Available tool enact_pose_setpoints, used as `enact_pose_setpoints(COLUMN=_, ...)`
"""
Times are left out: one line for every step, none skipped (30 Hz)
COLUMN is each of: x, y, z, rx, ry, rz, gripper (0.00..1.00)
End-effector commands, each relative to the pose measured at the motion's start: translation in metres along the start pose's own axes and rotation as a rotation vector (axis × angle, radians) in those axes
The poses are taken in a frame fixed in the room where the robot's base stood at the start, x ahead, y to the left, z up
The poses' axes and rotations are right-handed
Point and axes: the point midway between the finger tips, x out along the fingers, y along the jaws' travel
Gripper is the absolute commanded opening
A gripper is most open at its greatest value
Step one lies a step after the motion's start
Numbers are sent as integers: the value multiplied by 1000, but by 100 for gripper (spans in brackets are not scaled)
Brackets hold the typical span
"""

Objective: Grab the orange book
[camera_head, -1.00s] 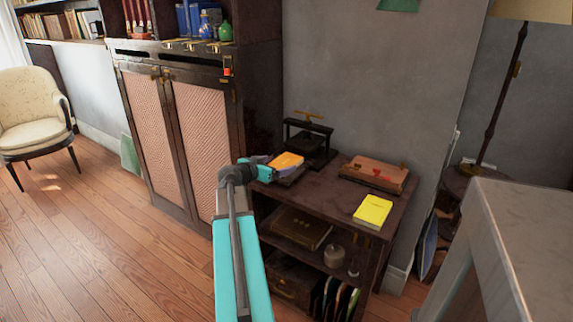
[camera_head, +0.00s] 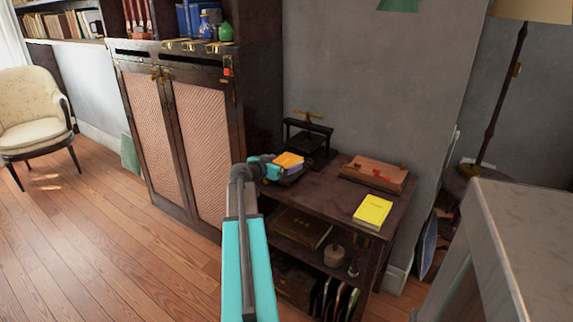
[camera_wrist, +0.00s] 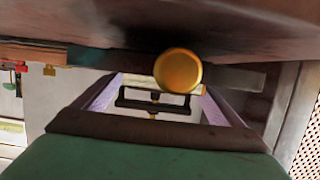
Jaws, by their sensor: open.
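The orange book (camera_head: 289,159) lies at the left end of the dark side table, on top of a small stack with a bluish side showing. My gripper (camera_head: 273,169) is just left of the stack, close to it at about its height. Its jaws are open; whether they touch the book cannot be told. In the wrist view, the picture seems turned over. A round gold knob (camera_wrist: 178,70) and a dark surface fill the upper part, and I cannot clearly pick out the orange book there.
A black book press (camera_head: 308,140) stands behind the stack. A brown wooden case (camera_head: 374,172) and a yellow book (camera_head: 372,211) lie farther right on the side table (camera_head: 325,190). A tall cabinet (camera_head: 180,140) stands on the left. Bare wall is behind.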

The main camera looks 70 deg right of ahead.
Motion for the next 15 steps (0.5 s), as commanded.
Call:
enact_pose_setpoints(x=0, y=0, z=0, rx=0, ry=0, rz=0, gripper=91)
enact_pose_setpoints(x=0, y=0, z=0, rx=0, ry=0, rz=0, gripper=91)
enact_pose_setpoints(x=0, y=0, z=0, rx=0, ry=0, rz=0, gripper=91)
enact_pose_setpoints(x=0, y=0, z=0, rx=0, ry=0, rz=0, gripper=91)
enact_pose_setpoints(x=0, y=0, z=0, rx=0, ry=0, rz=0, gripper=91)
enact_pose_setpoints(x=0, y=0, z=0, rx=0, ry=0, rz=0, gripper=91)
enact_pose_setpoints(x=0, y=0, z=0, rx=0, ry=0, rz=0, gripper=91)
enact_pose_setpoints(x=0, y=0, z=0, rx=0, ry=0, rz=0, gripper=86)
enact_pose_setpoints(x=0, y=0, z=0, rx=0, ry=0, rz=0, gripper=79)
enact_pose_setpoints(x=0, y=0, z=0, rx=0, ry=0, rz=0, gripper=74)
enact_pose_setpoints(x=0, y=0, z=0, rx=0, ry=0, rz=0, gripper=69)
enact_pose_setpoints(x=0, y=0, z=0, rx=0, ry=0, rz=0, gripper=62)
enact_pose_setpoints(x=0, y=0, z=0, rx=0, ry=0, rz=0, gripper=57)
enact_pose_setpoints(x=0, y=0, z=0, rx=0, ry=0, rz=0, gripper=52)
enact_pose_setpoints(x=0, y=0, z=0, rx=0, ry=0, rz=1, gripper=45)
